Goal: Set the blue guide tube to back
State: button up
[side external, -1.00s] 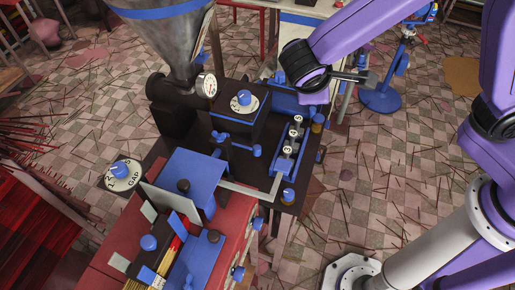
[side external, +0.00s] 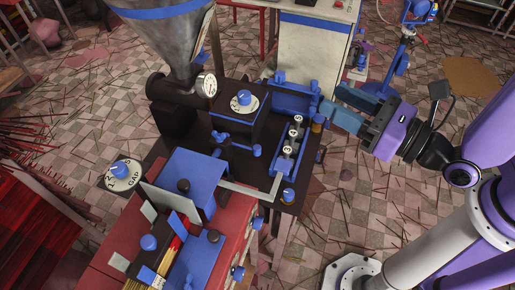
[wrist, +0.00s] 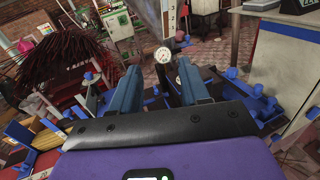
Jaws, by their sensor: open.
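I cannot tell for certain which part is the blue guide tube. A short blue rod with upright blue ends (side external: 238,144) lies across the black machine table in the side view. A longer blue trough-like part with raised blocks (side external: 291,98) sits at the table's far right corner. My gripper (side external: 334,104) is at the right of this blue part, with its two teal fingers apart and pointing left toward it. No object shows between them. In the wrist view my gripper (wrist: 158,68) is also open, with the machine beyond the fingers.
A steel hopper (side external: 165,45) with a gauge (side external: 207,85) stands at the machine's back left. A black box with a blue knob (side external: 243,98) and a row of numbered dials (side external: 290,147) stand on the table. A white cabinet (side external: 312,50) stands behind.

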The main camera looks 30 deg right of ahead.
jog(key=s+n+y, duration=0.1)
jog(key=n, duration=0.1)
send_near(260, 152)
jog(key=shift+m+g, duration=0.3)
jog(key=x, duration=1.1)
jog(key=shift+d+r, duration=0.15)
dwell(0.8)
grip_shut()
